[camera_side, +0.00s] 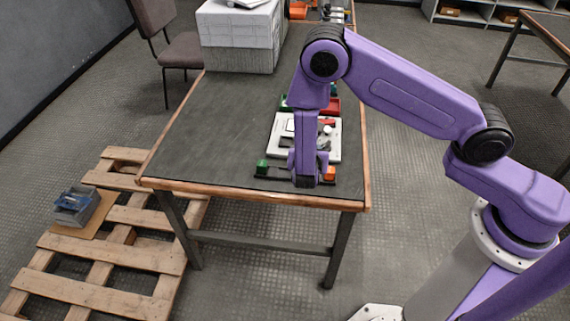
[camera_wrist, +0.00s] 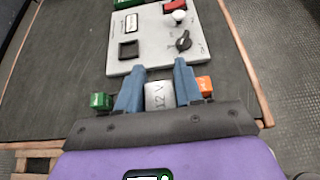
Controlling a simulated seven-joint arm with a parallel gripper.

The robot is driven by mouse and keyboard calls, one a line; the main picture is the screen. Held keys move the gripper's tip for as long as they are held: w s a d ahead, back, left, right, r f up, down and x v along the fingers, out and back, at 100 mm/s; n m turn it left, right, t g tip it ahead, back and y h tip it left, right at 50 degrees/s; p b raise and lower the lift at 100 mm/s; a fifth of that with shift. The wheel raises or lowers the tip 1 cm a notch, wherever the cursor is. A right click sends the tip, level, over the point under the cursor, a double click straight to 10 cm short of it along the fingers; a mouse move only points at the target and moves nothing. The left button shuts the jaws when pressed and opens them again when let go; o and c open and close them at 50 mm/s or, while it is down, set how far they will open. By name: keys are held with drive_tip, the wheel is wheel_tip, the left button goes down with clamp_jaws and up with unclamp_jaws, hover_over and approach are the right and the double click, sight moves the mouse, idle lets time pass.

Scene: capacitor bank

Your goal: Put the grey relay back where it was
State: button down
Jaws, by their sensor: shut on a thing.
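The grey relay (camera_wrist: 158,97), marked "12 V", sits between the two blue fingers of my gripper (camera_wrist: 157,72) in the wrist view. The gripper is shut on it. In the side view my gripper (camera_side: 304,180) is low over a dark strip (camera_side: 277,172) near the table's front edge and hides the relay. A green block (camera_side: 262,166) is at the strip's left end and an orange block (camera_side: 329,174) at its right. They also flank the fingers in the wrist view, green (camera_wrist: 101,100) and orange (camera_wrist: 204,85). I cannot tell whether the relay touches the strip.
A light panel (camera_wrist: 148,25) with a black square socket (camera_wrist: 129,50), a black knob (camera_wrist: 184,41) and a red switch (camera_wrist: 174,6) lies just beyond the gripper. Red and green parts lie behind it. The table's left side (camera_side: 215,130) is clear.

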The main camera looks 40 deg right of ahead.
hover_over(284, 171)
drive_tip(key=f, duration=0.7)
drive_tip(key=shift+d+f, duration=0.25)
drive_tip(key=shift+f, duration=1.65)
drive_tip(key=c, duration=0.7)
unclamp_jaws()
drive_tip(key=shift+f, duration=0.1)
drive_tip(key=shift+c, duration=0.2)
drive_tip(key=shift+s+a+r, duration=0.1)
drive_tip(key=shift+a+r, duration=0.15)
drive_tip(key=shift+r, duration=0.05)
drive_tip(key=v, duration=1.1)
drive_tip(key=shift+s, duration=0.2)
